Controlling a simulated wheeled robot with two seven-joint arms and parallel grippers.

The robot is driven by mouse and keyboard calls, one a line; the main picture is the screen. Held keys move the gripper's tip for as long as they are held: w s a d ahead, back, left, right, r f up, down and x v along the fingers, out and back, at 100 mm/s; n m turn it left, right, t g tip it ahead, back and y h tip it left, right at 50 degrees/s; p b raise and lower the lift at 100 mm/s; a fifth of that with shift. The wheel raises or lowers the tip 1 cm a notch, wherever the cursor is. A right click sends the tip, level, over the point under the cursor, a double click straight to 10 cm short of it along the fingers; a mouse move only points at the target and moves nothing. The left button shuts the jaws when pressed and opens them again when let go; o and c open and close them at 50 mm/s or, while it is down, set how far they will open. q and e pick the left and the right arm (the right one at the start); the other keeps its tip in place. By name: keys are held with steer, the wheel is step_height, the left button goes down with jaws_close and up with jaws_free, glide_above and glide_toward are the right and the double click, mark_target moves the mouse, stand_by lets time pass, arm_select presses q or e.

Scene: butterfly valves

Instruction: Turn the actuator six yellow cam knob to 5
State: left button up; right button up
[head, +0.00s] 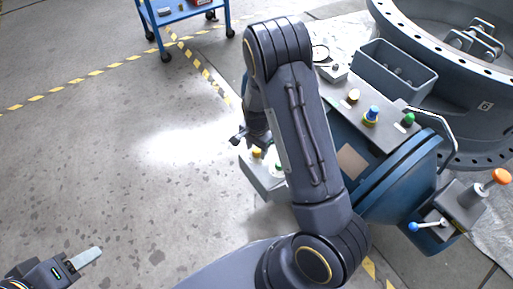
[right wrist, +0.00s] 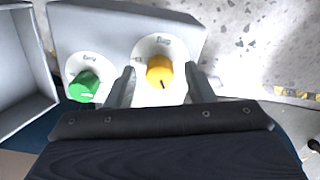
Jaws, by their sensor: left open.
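The yellow cam knob (right wrist: 160,71) sits on a white round dial on a light grey box in the right wrist view. A dark mark on it points toward the bottom of that picture; the dial lettering is too small to read. My right gripper (right wrist: 161,77) is open, with one finger on each side of the knob and gaps showing. In the head view the yellow knob (head: 256,153) shows just below my right gripper, which my arm partly hides. My left gripper (head: 84,260) is open and empty at the bottom left, far from the box.
A green knob (right wrist: 83,86) is beside the yellow one on the same box. A bench panel with a blue knob (head: 372,111), another green knob (head: 409,119) and a grey bin (head: 393,72) lies to the right. A blue cart (head: 182,14) stands at the back. The left floor is clear.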

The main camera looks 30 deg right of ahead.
mark_target(257, 150)
steer(key=shift+r, duration=0.1)
step_height(257, 150, up, 8)
steer(key=p, duration=0.3)
steer(key=shift+f, duration=0.2)
stand_by(0.4)
